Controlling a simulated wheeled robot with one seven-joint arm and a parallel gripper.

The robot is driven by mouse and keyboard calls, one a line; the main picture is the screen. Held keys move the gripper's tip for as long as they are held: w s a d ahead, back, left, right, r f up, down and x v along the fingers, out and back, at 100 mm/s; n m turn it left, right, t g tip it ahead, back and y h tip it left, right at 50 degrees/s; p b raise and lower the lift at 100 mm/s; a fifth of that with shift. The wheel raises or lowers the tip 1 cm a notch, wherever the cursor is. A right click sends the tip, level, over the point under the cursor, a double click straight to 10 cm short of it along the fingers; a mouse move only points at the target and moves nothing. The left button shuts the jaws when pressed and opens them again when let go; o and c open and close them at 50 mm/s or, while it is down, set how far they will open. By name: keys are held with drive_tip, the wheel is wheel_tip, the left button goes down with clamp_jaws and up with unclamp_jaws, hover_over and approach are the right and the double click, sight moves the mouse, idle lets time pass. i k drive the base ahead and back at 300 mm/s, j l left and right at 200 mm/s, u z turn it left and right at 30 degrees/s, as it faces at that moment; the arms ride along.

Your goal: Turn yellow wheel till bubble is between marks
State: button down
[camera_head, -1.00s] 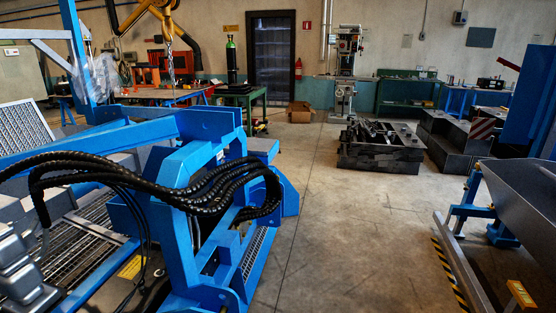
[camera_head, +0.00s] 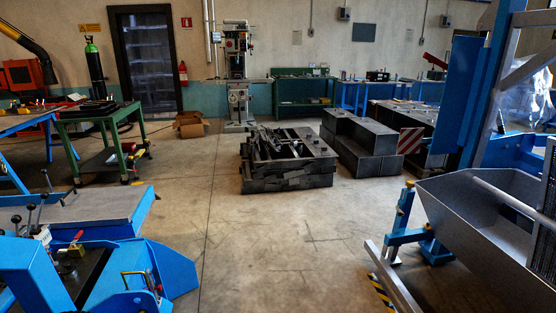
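I see no yellow wheel, bubble or marks that I can make out in the head view. My gripper and arm are not in view. Blue machinery with black-knobbed levers (camera_head: 42,196) stands at the lower left, and a small yellow handle (camera_head: 138,276) shows on its front part. I cannot tell any level or wheel on it.
A stack of dark metal parts (camera_head: 288,164) sits mid-floor, with dark blocks (camera_head: 364,146) behind it. A grey hopper (camera_head: 478,222) on a blue stand is at right. A green table (camera_head: 98,116) stands left, a drill press (camera_head: 238,75) at back. The central floor (camera_head: 250,240) is clear.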

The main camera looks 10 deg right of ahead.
sight(409, 183)
drive_tip(key=i+l+z, duration=0.15)
drive_tip(key=i+z, duration=0.35)
drive_tip(key=i, duration=0.4)
drive_tip(key=i+j+z, duration=0.2)
drive_tip(key=i+z, duration=0.3)
drive_tip(key=i, duration=0.65)
